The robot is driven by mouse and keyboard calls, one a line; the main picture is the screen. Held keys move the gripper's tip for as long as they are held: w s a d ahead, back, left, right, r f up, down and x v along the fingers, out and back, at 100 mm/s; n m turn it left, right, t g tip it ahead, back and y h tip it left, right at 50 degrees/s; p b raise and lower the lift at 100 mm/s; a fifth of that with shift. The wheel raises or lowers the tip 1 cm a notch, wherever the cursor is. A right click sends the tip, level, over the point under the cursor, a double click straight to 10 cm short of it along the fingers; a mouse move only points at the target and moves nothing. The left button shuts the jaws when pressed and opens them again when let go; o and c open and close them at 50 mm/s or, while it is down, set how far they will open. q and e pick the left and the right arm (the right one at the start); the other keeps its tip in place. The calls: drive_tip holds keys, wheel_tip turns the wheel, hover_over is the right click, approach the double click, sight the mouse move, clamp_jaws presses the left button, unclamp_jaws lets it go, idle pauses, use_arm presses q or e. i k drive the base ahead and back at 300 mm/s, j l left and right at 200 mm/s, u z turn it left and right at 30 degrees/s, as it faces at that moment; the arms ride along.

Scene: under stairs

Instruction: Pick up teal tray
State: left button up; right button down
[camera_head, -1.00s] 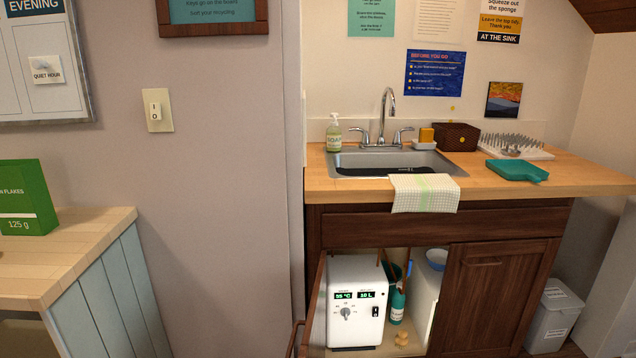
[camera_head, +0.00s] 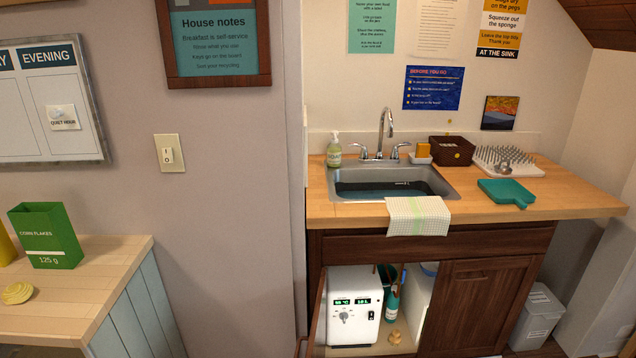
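The teal tray (camera_head: 507,193) lies flat on the right part of the wooden counter (camera_head: 572,188). It is a shallow, roughly square piece with a short handle-like tab at its front right corner. Nothing lies on it, and its whole top is visible. Neither of my grippers is in view.
Behind the tray is a white peg rack (camera_head: 505,160). Left of it are a towel (camera_head: 418,216) over the counter edge, a sink (camera_head: 391,182) and a dark woven basket (camera_head: 452,151). The cabinet below stands open at left, showing a white heater (camera_head: 353,305). A bin (camera_head: 536,318) stands at right.

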sight(500, 191)
drive_tip(key=i+j+z, duration=0.2)
drive_tip(key=j, duration=0.15)
drive_tip(key=i+j+z, duration=0.15)
drive_tip(key=j, duration=0.15)
drive_tip(key=i+j+z, duration=0.2)
drive_tip(key=j, duration=0.2)
drive_tip(key=j+z, duration=0.2)
drive_tip(key=j, duration=0.15)
drive_tip(key=i+j+z, duration=0.15)
drive_tip(key=j, duration=0.25)
drive_tip(key=k+l, duration=0.1)
drive_tip(key=l, duration=0.4)
drive_tip(key=i+l, duration=0.1)
drive_tip(key=l, duration=0.35)
drive_tip(key=i+l+z, duration=0.15)
drive_tip(key=l, duration=0.7)
drive_tip(key=i+l+z, duration=0.15)
drive_tip(key=l, duration=0.25)
drive_tip(key=i+l, duration=0.15)
drive_tip(key=l, duration=0.25)
drive_tip(key=i+z, duration=0.35)
drive_tip(key=i, duration=0.6)
